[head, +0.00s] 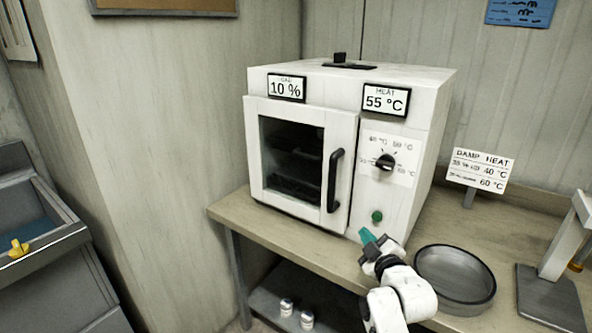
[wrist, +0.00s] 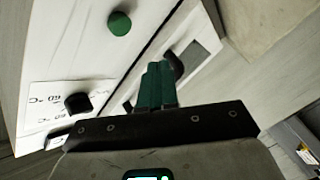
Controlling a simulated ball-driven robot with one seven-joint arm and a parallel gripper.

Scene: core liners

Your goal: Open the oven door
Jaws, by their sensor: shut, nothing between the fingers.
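The white oven (head: 410,200) stands on the bench, its windowed door (head: 252,150) on the left of its front. The door appears shut. A black vertical handle (head: 333,182) is at the door's right edge; part of it shows as a dark curve behind my fingers in the wrist view (wrist: 179,66). My gripper (head: 367,236) has teal fingers, held together and empty. It is low in front of the control panel, right of and below the handle, apart from it in the head view. The fingers show in the wrist view (wrist: 157,84), hiding part of the door.
The panel has a black knob (head: 385,162) and a green button (head: 377,216) close above my gripper. A round dark pan (head: 455,272) sits on the bench (head: 290,240) right of my arm. A grey stand (head: 560,250) is farther right. Bench space before the door is clear.

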